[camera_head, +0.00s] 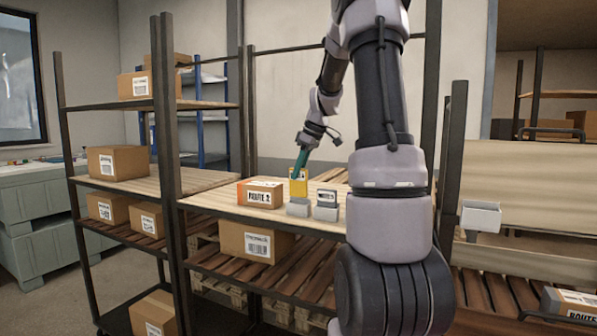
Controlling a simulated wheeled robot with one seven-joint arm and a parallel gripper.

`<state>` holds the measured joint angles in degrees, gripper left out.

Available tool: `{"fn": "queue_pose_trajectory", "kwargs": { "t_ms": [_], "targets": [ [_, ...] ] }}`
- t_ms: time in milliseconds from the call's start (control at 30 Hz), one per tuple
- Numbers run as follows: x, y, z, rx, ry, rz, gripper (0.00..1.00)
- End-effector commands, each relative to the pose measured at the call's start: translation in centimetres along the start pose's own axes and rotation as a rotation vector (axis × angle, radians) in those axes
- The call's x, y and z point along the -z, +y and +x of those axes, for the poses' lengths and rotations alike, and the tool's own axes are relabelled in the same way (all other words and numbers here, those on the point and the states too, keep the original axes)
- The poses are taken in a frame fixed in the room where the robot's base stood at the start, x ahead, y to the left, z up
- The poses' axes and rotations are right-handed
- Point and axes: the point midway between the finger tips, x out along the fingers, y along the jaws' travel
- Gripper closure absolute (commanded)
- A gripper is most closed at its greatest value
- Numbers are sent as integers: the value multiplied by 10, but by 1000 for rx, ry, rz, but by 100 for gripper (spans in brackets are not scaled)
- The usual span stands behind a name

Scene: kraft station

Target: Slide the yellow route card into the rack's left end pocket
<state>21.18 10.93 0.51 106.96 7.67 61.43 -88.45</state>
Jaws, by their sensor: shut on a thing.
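The yellow route card (298,186) is upright above the middle shelf, at its centre. My gripper (300,168), with teal fingers, is shut on the card's top edge from above. A small light grey pocket (299,208) stands just below and in front of the card. A second grey pocket (326,213) stands to its right and holds a dark-topped white card (326,197). The card's lower edge meets the left pocket's top in the picture; I cannot tell whether it is inside or behind it.
A cardboard box marked ROUTE 2 (260,194) stands close left of the card. A dark shelf post (166,150) rises farther left. Another grey holder (480,216) is at the right by a post. More boxes, such as one below (255,240), fill the lower shelves.

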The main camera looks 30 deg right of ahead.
Motion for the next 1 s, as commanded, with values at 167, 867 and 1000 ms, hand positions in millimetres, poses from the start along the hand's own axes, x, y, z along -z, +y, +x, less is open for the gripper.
{"fn": "queue_pose_trajectory", "kwargs": {
  "t_ms": [167,867,1000],
  "targets": [
    [-2,0,4,0,0,0,100],
    [-8,0,20,1,0,1,100],
    [-10,0,23,1,0,1,100]
  ]
}}
